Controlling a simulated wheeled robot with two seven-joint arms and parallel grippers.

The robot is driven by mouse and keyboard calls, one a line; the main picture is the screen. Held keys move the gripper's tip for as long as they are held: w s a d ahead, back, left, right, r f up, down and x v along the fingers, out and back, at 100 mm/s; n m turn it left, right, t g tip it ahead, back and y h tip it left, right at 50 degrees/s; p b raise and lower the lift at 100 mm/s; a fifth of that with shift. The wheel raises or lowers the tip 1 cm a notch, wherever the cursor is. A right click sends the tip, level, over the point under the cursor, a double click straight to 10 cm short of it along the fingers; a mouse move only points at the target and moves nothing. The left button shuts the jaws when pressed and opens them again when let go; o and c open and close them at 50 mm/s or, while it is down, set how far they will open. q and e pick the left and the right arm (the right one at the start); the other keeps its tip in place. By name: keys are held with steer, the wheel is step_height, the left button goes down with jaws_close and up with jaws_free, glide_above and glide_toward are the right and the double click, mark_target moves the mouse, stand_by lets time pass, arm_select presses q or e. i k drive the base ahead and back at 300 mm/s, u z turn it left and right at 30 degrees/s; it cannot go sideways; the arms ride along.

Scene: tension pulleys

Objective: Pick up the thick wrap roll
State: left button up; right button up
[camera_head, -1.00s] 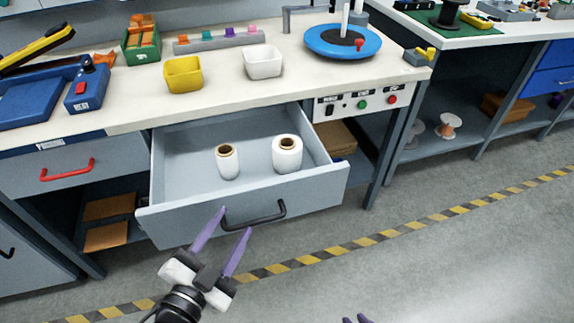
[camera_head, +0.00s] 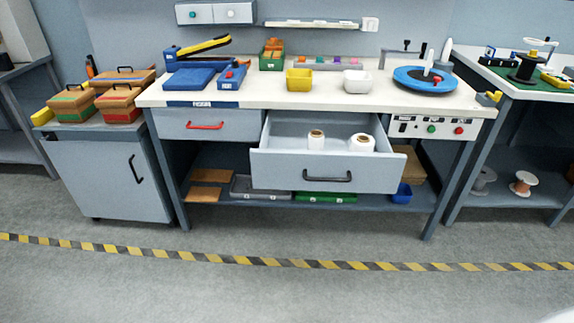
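The thick wrap roll (camera_head: 361,144) is white with a brown core. It stands upright in the right part of the open grey drawer (camera_head: 326,171) under the workbench. A thinner white wrap roll (camera_head: 316,141) stands to its left in the same drawer, apart from it. Neither of my grippers shows in the head view now.
The workbench top (camera_head: 262,91) carries a yellow bin (camera_head: 299,80), a white bin (camera_head: 357,82) and a blue turntable (camera_head: 425,80). A grey cabinet (camera_head: 107,176) stands at left. The floor in front is clear, with a yellow-black stripe (camera_head: 240,261).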

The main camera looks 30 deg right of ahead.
mark_target(360, 142)
steer(key=u, duration=1.05)
steer(key=i, duration=0.55)
steer(key=z, duration=0.5)
steer(key=i, duration=1.45)
steer(key=z, duration=0.85)
